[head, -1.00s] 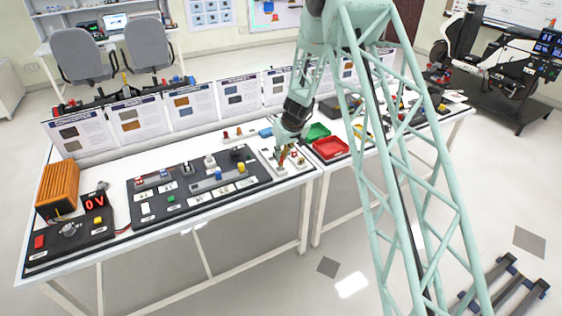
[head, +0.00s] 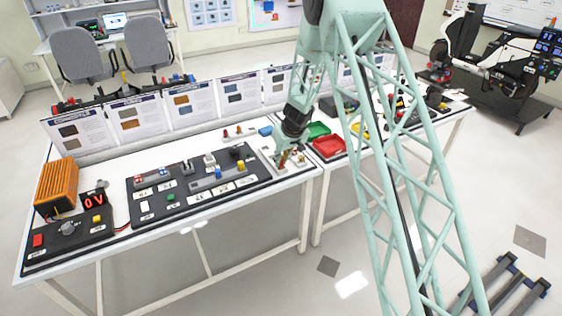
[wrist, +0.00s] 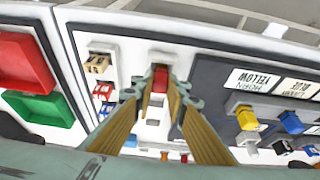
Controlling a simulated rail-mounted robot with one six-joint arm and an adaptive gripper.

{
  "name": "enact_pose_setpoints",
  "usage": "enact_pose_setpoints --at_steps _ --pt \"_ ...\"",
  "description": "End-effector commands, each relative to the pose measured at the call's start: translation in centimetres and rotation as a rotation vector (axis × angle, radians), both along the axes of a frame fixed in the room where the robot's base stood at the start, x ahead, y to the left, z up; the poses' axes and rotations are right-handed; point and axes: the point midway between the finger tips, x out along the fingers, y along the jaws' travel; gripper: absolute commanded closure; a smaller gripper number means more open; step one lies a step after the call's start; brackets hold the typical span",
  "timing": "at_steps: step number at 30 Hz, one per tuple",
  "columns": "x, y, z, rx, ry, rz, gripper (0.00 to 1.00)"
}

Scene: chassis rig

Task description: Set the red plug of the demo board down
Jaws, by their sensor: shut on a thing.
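The red plug (wrist: 160,78) shows in the wrist view between the tips of my gripper (wrist: 154,94), which is shut on it. The plug is over a white slot on the demo board (wrist: 130,62); whether it touches the board I cannot tell. In the head view my gripper (head: 286,157) points down at the small white board (head: 266,155) near the table's front edge, and the plug is too small and covered to make out well.
Left of it lies the black panel (head: 165,200) with blue, yellow and grey plugs. A red tray (head: 329,147) and a green tray (head: 318,130) stand to the right. Small coloured parts lie behind the board.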

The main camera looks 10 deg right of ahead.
Motion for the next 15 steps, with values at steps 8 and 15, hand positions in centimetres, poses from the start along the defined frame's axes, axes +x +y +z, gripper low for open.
enact_pose_setpoints --at_steps 8,15 --pt "0.00 0.00 -0.26 0.000 0.000 0.000 0.97" --pt "-0.01 0.00 -0.26 0.000 0.000 0.000 0.73"
